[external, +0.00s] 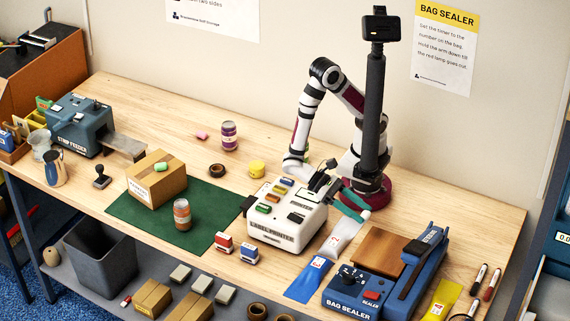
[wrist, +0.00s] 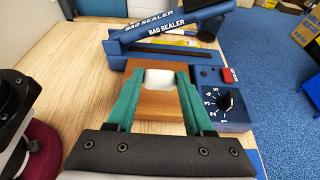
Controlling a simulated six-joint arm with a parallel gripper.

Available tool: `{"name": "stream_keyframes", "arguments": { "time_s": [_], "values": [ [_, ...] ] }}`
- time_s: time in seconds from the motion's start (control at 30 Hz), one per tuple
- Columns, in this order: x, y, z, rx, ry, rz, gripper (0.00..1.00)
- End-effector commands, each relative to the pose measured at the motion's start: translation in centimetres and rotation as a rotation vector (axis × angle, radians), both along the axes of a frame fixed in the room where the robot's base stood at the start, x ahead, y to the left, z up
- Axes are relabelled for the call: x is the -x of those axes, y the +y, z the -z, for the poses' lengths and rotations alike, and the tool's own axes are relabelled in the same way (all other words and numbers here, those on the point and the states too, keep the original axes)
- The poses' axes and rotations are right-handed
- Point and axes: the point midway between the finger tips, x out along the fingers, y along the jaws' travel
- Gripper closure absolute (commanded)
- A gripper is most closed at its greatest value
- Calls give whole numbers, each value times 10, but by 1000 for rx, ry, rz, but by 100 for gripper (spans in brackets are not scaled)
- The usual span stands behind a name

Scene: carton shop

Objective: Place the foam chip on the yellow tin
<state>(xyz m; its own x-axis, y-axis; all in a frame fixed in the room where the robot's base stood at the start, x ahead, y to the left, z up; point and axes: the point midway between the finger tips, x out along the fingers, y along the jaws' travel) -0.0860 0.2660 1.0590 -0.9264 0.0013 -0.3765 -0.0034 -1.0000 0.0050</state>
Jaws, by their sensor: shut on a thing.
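My gripper (external: 363,216) has green fingers and is held over the right part of the bench, between the label printer and the bag sealer. In the wrist view my gripper (wrist: 159,82) is shut on a small white foam chip (wrist: 159,77), pinched between the fingertips. The brown board of the sealer lies behind the chip in that view. The yellow tin (external: 257,169) stands on the bench behind the label printer, left of my arm and apart from my gripper. Its top looks bare.
The label printer (external: 286,226) stands between my gripper and the green mat (external: 126,211). A dark tape roll (external: 217,171) and a purple-labelled jar (external: 229,136) are left of the tin. The bag sealer (external: 360,286) is at front right.

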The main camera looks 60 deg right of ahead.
Motion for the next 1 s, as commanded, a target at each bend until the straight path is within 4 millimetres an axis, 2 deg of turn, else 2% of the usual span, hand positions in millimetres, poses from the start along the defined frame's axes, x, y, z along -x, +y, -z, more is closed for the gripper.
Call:
{"name": "stream_keyframes", "arguments": {
  "time_s": [0.03, 0.1, 0.2, 0.3, 0.53, 0.87, 0.9, 1.0],
  "values": [
    [17, -3, 10, 8, 1, -7, 98],
    [39, -3, 23, 8, 0, -7, 98],
    [62, -3, 38, 5, -1, -5, 98],
    [75, -2, 46, 3, -1, -1, 98],
    [78, -1, 85, 5, -2, 3, 98],
    [77, -1, 89, 2, -2, 3, 98],
    [77, -1, 89, 1, -2, 3, 43],
    [77, -1, 89, 1, -2, 3, 25]
  ]
}}
